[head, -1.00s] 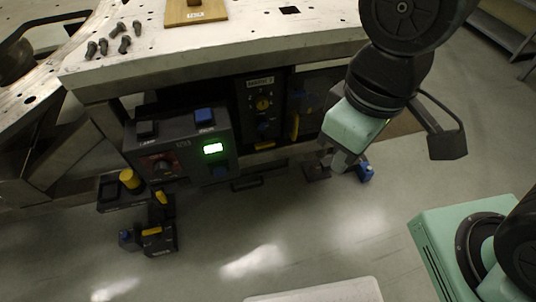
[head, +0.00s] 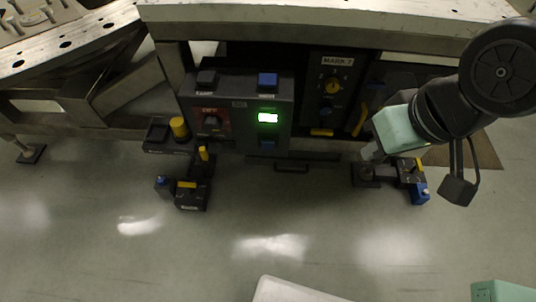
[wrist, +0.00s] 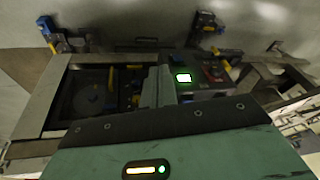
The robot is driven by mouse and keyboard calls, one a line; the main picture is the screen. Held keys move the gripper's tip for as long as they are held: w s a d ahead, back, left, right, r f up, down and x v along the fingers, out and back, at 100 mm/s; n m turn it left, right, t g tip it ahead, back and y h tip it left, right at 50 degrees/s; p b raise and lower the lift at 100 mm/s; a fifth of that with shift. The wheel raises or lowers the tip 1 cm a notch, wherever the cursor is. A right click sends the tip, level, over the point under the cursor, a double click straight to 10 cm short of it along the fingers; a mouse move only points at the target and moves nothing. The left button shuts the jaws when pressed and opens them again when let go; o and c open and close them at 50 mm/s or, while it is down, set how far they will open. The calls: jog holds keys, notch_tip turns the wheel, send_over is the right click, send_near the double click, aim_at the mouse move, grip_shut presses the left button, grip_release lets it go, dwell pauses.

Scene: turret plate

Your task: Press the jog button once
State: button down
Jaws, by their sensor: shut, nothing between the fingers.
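A dark control box (head: 239,110) hangs below the plate's edge in the head view. On its top are a black button (head: 206,77) at left and a blue button (head: 267,79) at right. Their labels are too small to read, so I cannot tell which is the jog button.
A dark panel (head: 331,90) with a yellow knob stands right of the box, under the metal plate (head: 330,17). The floor in front is clear.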

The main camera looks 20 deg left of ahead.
aim_at(268, 145)
jog(key=w+a+f+t+y+b, duration=0.1)
jog(key=a+f+t+y+b, duration=0.1)
jog(key=a+f+b, duration=0.4)
jog(key=w+a+f+m+t+y+b, duration=0.1)
jog(key=a+f+y+b, duration=0.4)
jog(key=f+b, duration=0.5)
jog(key=w+a+f+m+t+y+b, duration=0.1)
jog(key=w+a+f+t+y+b, duration=0.2)
jog(key=f, duration=1.5)
jog(key=a+y+b, duration=0.1)
jog(key=a+b, duration=0.3)
jog(key=a, duration=0.1)
jog(key=shift+w+f+b, duration=0.25)
jog(key=shift+b, duration=0.15)
jog(key=shift+w+r, duration=0.1)
jog(key=shift+w, duration=0.05)
jog(key=w+a, duration=0.2)
jog(key=w, duration=0.6)
jog(key=shift+w, duration=0.15)
jog(key=shift+w, duration=0.1)
jog(key=shift+w+a, duration=0.1)
jog(key=shift+w, duration=0.2)
